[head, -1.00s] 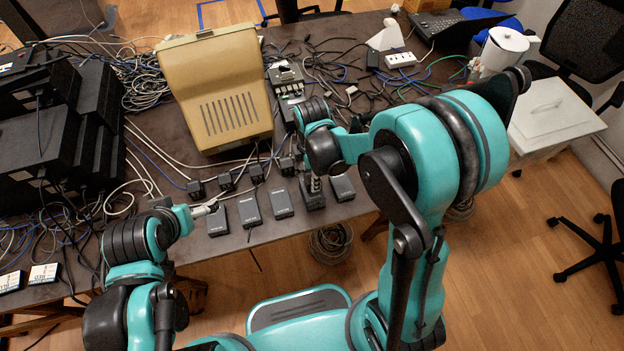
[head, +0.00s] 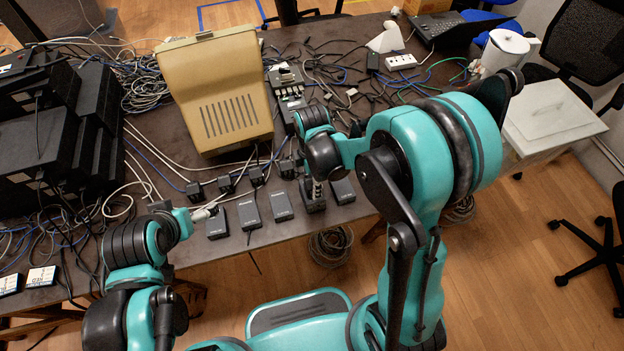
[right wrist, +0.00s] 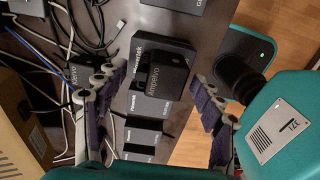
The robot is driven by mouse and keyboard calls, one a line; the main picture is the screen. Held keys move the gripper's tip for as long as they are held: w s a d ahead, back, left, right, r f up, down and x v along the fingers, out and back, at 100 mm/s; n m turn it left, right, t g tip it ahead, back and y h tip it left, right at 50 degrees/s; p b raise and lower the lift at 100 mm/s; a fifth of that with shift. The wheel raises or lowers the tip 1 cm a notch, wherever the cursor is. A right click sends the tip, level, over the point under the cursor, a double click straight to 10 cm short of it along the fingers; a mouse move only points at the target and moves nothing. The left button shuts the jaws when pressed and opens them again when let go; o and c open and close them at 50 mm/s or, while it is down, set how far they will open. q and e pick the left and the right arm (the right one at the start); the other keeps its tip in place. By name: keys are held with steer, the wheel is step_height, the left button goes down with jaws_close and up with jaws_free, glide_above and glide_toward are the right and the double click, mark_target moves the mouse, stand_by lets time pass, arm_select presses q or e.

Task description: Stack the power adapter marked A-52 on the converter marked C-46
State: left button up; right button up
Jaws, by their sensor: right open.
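A black power adapter (right wrist: 168,75) shows between the fingers of my right gripper (right wrist: 165,105) in the right wrist view. It appears to rest on a flat dark converter (right wrist: 150,50), covering part of its top. The right fingers are open, apart from the adapter on both sides. In the head view the right gripper (head: 314,185) is over the fourth converter (head: 313,205) from the left, largely hiding the adapter. The A-52 and C-46 marks are not readable. My left gripper (head: 207,211) is beside the leftmost converter (head: 217,224); its jaws are too small to judge.
Other converters (head: 249,212) line the table's front edge. Several small adapters (head: 226,183) stand behind them. A beige case (head: 222,90), cables and black boxes (head: 35,150) crowd the table behind and left. The front edge leaves little free room.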

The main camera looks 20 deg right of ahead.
step_height(320, 180, up, 12)
steer(key=p, duration=0.4)
steer(key=s+d+r+m+t, duration=0.4)
steer(key=s+r+m+t, duration=0.3)
steer(key=m, duration=1.1)
steer(key=s, duration=0.3)
steer(key=shift+s+d+r, duration=0.15)
steer(key=shift+d+r, duration=0.2)
steer(key=shift+r, duration=0.05)
steer(key=shift+f, duration=0.1)
step_height(320, 180, down, 2)
steer(key=shift+f+b, duration=0.1)
steer(key=shift+b, duration=1.15)
